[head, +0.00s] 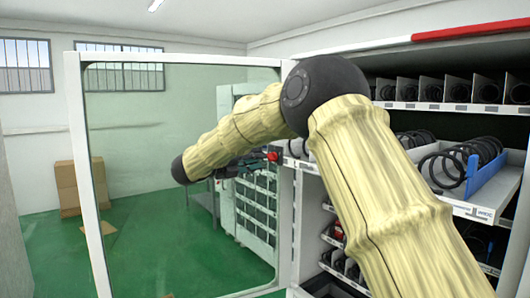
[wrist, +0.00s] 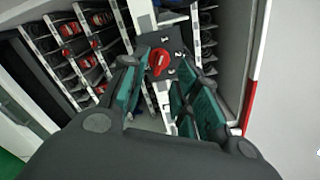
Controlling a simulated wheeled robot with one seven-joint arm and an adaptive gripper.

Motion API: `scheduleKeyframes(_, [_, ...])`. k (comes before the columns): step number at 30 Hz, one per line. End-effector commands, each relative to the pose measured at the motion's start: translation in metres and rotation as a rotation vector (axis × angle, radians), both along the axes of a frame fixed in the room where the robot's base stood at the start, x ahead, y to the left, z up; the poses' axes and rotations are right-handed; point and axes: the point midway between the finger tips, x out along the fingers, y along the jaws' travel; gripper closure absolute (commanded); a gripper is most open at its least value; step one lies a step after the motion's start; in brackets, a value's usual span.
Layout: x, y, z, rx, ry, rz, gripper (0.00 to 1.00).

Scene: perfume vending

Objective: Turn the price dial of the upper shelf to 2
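The red price dial (wrist: 158,62) sits on a dark plate marked 1, 2 and 3 in the wrist view. I cannot tell for sure which number its pointer faces. My gripper (wrist: 157,76) is open, with its teal-padded fingers apart on either side of the line to the dial. The dial shows beyond the fingertips, and I see no contact. In the head view a small red spot at the shelf edge, likely the dial (head: 273,156), is right of my gripper (head: 250,162), which is partly hidden by my arm.
The open glass door (head: 180,170) of the vending machine stands at left. Shelves with black spiral coils (head: 465,165) and a blue divider (head: 487,172) are at right. Cardboard boxes (head: 80,185) stand by the far wall.

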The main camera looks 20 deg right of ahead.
Motion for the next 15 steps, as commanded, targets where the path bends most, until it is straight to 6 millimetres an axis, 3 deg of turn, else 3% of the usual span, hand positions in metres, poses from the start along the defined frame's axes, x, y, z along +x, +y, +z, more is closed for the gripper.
scheduleKeyframes(6, [0.01,-0.027,0.002,0.001,0.001,0.0,0.7])
scheduleKeyframes(15, [0.016,-0.043,0.0,-0.001,0.001,0.001,0.7])
